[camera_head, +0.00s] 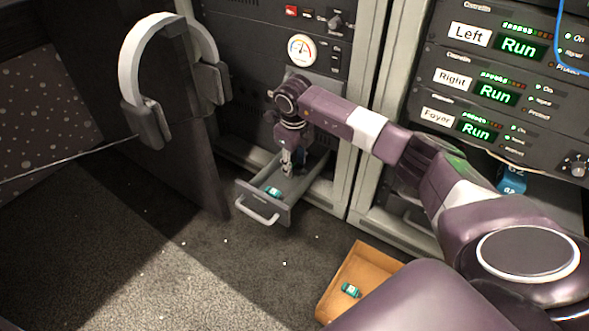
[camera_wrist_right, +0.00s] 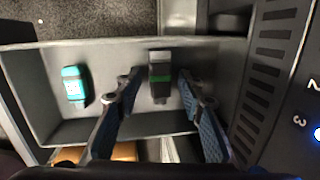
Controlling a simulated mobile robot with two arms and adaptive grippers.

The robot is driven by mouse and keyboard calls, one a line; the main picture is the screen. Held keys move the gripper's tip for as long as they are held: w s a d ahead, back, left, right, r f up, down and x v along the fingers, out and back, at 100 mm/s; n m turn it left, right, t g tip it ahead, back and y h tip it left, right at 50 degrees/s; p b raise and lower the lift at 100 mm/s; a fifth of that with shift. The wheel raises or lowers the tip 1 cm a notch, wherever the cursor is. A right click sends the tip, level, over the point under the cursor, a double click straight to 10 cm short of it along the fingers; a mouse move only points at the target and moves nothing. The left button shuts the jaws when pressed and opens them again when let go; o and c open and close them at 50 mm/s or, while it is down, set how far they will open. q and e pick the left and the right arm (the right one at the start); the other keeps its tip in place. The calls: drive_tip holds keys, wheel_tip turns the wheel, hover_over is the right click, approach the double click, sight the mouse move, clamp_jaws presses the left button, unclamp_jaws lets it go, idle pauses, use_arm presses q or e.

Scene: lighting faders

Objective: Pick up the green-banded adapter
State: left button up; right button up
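My right gripper (camera_wrist_right: 159,84) is open, with one finger on each side of the adapter and a gap on both sides. How far above the drawer floor the fingertips are is hard to tell. In the head view the right gripper (camera_head: 287,165) points down into the drawer (camera_head: 262,208), and I cannot make out the adapter there. My left gripper is not in view.
A teal item (camera_wrist_right: 74,85) lies in the drawer left of the adapter. An orange-brown tray (camera_head: 368,262) on the floor holds another teal-green item (camera_head: 351,290). Rack panels stand behind the drawer. Headphones (camera_head: 146,100) hang on a dark panel at left.

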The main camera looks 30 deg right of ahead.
clamp_jaws()
